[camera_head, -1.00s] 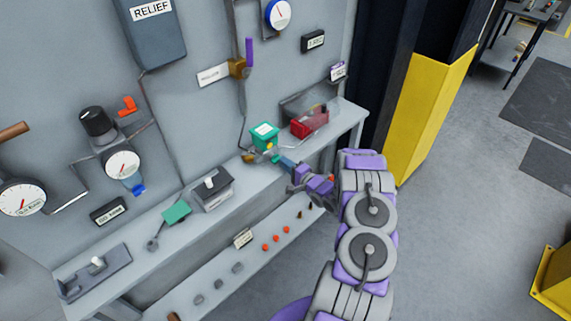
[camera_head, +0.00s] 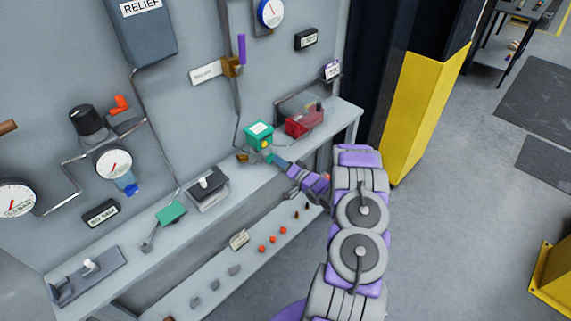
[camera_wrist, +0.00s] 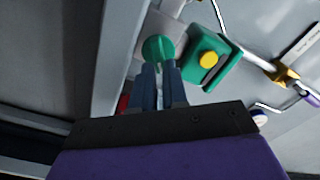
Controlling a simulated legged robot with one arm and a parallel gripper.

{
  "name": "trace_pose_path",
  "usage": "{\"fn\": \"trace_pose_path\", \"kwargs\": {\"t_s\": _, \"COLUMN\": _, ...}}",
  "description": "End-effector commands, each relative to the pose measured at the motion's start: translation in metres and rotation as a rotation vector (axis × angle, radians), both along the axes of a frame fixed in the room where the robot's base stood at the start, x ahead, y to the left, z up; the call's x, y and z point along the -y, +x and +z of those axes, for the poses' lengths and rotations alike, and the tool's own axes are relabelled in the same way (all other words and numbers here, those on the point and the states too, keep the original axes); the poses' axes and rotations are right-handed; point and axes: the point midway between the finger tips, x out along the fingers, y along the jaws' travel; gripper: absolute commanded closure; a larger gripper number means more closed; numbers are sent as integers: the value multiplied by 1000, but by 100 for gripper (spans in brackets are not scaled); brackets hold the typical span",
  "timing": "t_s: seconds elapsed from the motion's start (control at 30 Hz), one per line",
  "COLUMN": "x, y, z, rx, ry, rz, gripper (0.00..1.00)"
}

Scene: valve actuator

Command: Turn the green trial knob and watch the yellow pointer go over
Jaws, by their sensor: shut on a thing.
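The green actuator box (camera_head: 259,134) stands on the bench, with a pale label on top. The green knob (camera_wrist: 157,47) is beside the box in the wrist view. My gripper (camera_wrist: 159,72) is shut on the knob, with a dark finger on each side of it. In the head view my gripper (camera_head: 274,160) reaches in front of the box, and the knob is hard to make out.
A red device (camera_head: 304,122) stands just right of the green box. A brass fitting (camera_head: 232,66) with a purple lever is on the pipe above. Left along the bench are a grey switch box (camera_head: 207,188) and a green plate (camera_head: 171,214). A lower shelf (camera_head: 215,293) holds small parts.

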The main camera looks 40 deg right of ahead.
Motion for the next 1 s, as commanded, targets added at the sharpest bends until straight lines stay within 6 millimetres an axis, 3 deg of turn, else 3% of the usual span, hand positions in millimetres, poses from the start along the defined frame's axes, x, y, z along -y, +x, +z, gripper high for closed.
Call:
{"fn": "trace_pose_path", "kwargs": {"t_s": 0.03, "x": -15, "y": 9, "z": 1, "rx": 9, "ry": -50, "rz": 35, "gripper": 100}}
{"fn": "trace_pose_path", "kwargs": {"t_s": 0.93, "x": -6, "y": 11, "z": -15, "rx": 48, "ry": -821, "rz": 24, "gripper": 100}}
{"fn": "trace_pose_path", "kwargs": {"t_s": 1.0, "x": -6, "y": 11, "z": -14, "rx": 48, "ry": -820, "rz": 23, "gripper": 95}}
